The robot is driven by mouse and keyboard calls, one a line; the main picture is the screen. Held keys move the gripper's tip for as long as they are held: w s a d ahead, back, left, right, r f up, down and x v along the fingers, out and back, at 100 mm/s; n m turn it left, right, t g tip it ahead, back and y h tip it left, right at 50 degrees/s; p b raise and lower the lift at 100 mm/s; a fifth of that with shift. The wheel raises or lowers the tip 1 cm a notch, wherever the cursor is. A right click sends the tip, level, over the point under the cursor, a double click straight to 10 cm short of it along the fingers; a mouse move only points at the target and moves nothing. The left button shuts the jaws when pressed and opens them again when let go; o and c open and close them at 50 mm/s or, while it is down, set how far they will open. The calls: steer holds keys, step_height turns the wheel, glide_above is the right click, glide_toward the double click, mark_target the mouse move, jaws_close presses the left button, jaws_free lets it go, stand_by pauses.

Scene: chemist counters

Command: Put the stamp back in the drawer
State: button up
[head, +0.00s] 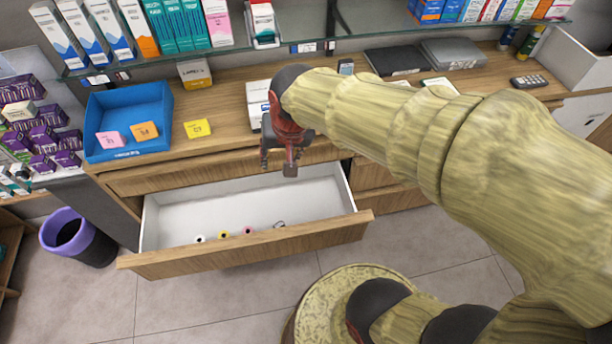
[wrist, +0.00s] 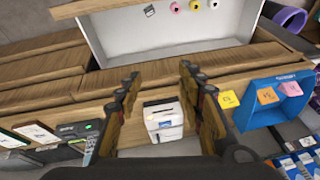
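I cannot make out a stamp for certain in either view. The drawer (head: 170,261) is pulled open below the counter, and its white inside also shows in the wrist view (wrist: 165,32). Near its front lie a white roll (head: 200,239), a yellow roll (head: 224,235), a pink roll (head: 247,231) and a small dark-edged item (head: 279,225). My gripper (head: 279,164) is above the counter's front edge, at the back of the drawer. In the wrist view its fingers (wrist: 159,75) are spread, with nothing visibly held. A white boxy device (wrist: 164,122) shows between them, lower down on the counter.
A blue tray (head: 100,105) holds a pink and an orange note; a yellow note (head: 197,128) lies beside it. A glass shelf (head: 350,22) with medicine boxes overhangs the counter. A purple-rimmed bin (head: 62,216) stands left of the drawer. The drawer's middle is bare.

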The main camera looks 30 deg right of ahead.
steer(key=s+r+n+t, duration=0.1)
steer(key=s+r+n, duration=0.3)
steer(key=s, duration=0.7)
steer(key=shift+s+r+n, duration=0.3)
steer(key=shift+s+r, duration=0.05)
steer(key=shift+r, duration=0.55)
